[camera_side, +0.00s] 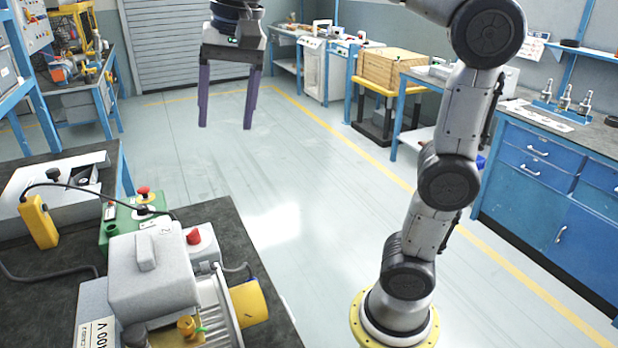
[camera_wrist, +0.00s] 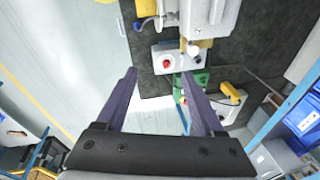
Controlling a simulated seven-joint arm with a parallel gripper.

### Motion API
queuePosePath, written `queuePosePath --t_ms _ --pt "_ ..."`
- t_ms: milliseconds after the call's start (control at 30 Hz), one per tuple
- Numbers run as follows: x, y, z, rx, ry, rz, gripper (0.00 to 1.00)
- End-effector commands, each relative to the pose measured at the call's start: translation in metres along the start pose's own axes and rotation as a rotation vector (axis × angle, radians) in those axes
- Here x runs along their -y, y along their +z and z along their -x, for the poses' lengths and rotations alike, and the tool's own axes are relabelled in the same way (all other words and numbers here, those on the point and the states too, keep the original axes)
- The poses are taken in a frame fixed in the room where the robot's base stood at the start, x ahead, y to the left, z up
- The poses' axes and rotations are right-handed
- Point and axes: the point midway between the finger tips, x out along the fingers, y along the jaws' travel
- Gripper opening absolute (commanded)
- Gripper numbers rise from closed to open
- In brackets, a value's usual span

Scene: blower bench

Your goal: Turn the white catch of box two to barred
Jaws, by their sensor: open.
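The box marked 2 (camera_side: 180,282) is a pale grey housing on the dark bench at lower left in the side view. Its catch (camera_side: 147,252) is a whitish raised bar on top, lying roughly along the box's front-to-back direction in the picture. In the wrist view the box (camera_wrist: 232,14) is partly cut off at the top edge, with the bar (camera_wrist: 216,11) on it. I cannot read any barred marking. My gripper (camera_side: 225,126) hangs open and empty, high above the floor and apart from the box. Its two purple fingers also show in the wrist view (camera_wrist: 160,74).

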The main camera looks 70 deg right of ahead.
Motion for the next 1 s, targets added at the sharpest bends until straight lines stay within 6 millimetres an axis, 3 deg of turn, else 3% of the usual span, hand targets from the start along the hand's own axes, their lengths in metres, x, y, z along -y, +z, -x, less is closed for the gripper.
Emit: queuePosePath --t_ms 367,600,1000 --pt "-0.057 0.029 -0.012 -0.054 -0.06 0.159 0.7" --pt "-0.09 0.047 -0.033 -0.094 -0.09 0.291 0.7" --pt "-0.125 0.068 -0.069 -0.147 -0.113 0.481 0.7"
